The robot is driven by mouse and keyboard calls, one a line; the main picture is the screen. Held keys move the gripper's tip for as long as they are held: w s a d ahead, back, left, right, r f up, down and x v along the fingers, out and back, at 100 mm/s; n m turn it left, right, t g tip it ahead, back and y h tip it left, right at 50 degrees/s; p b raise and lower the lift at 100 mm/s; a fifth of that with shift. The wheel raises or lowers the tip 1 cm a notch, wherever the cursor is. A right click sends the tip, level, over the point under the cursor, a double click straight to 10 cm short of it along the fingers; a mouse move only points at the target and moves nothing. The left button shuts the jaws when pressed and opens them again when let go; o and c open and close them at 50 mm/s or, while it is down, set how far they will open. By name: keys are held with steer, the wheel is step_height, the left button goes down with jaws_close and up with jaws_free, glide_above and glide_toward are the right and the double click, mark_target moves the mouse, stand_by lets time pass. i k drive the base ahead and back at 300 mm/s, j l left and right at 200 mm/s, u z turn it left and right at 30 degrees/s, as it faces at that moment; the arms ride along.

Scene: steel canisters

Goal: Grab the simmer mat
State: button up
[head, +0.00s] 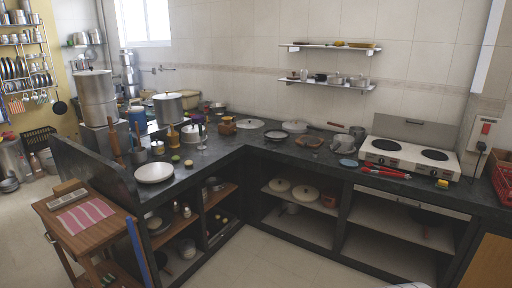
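I cannot pick out the simmer mat for certain in the head view. Several flat round things lie on the dark counter (262,153). They include a small dark disc (275,138), a brownish flat piece (310,142) and a pale blue-grey disc (348,162) left of the stove. All are too small to identify surely. My gripper is not in view.
A white two-plate stove (408,158) stands on the right counter, with a red and black object (386,172) before it. Tall pots (168,108) crowd the left counter. A wooden cart (95,222) stands front left. The middle floor (290,262) is clear.

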mark_target(306, 140)
steer(key=i, duration=1.8)
steer(key=i+z, duration=0.1)
steer(key=i, duration=0.5)
steer(key=i+j+z, duration=0.15)
steer(key=i, duration=0.45)
steer(key=i+j+z, duration=0.1)
steer(key=i, duration=0.5)
steer(key=i+j+z, duration=0.3)
steer(key=i, duration=0.15)
